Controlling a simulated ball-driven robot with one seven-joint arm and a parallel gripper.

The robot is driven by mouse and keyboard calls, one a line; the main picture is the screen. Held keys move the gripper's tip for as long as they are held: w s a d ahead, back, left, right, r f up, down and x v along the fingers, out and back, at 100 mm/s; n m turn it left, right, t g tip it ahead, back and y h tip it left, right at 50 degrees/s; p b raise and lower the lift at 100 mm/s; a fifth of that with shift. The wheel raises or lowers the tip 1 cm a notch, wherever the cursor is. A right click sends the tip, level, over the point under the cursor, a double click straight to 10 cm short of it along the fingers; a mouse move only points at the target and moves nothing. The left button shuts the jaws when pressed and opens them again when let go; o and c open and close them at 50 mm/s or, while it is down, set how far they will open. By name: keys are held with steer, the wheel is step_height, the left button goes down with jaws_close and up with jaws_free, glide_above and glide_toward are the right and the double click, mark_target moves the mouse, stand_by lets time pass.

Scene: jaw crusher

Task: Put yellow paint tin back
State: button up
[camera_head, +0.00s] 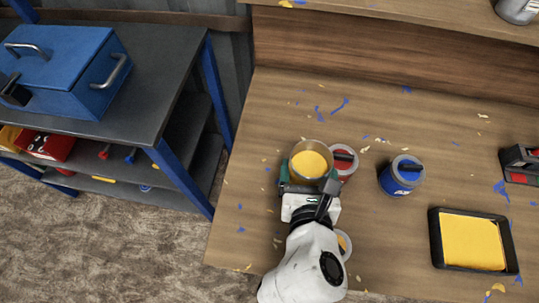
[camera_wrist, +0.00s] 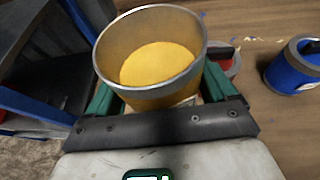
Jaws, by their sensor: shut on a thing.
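The yellow paint tin (camera_head: 309,163) is an open metal tin with yellow paint inside, near the left part of the wooden bench. My gripper (camera_head: 308,180) is shut on it, with one green finger on each side. In the wrist view the tin (camera_wrist: 150,62) stands between the green fingers of my gripper (camera_wrist: 160,92), its open rim towards the camera and slightly tilted in the picture. Its lower part is hidden by the gripper, so I cannot tell whether it touches the bench.
A red tin (camera_head: 346,172) stands close at the tin's right, with a blue tin (camera_head: 402,178) further right. A paint tray (camera_head: 438,245) holds yellow paint. Another round tin (camera_head: 347,247) is partly hidden by my arm. A blue toolbox (camera_head: 60,75) sits on the left workbench. The bench's back is clear.

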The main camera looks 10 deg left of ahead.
steer(key=w+a+f, duration=0.3)
steer(key=w+a, duration=0.1)
steer(key=w, duration=0.1)
steer(key=b, duration=0.2)
glide_above(275, 164)
step_height(275, 164, down, 5)
steer(key=shift+s+d+f, duration=0.1)
steer(key=shift+d+f, duration=0.05)
steer(key=shift+f, duration=1.65)
steer(key=shift+f, duration=0.15)
steer(key=o, duration=1.3)
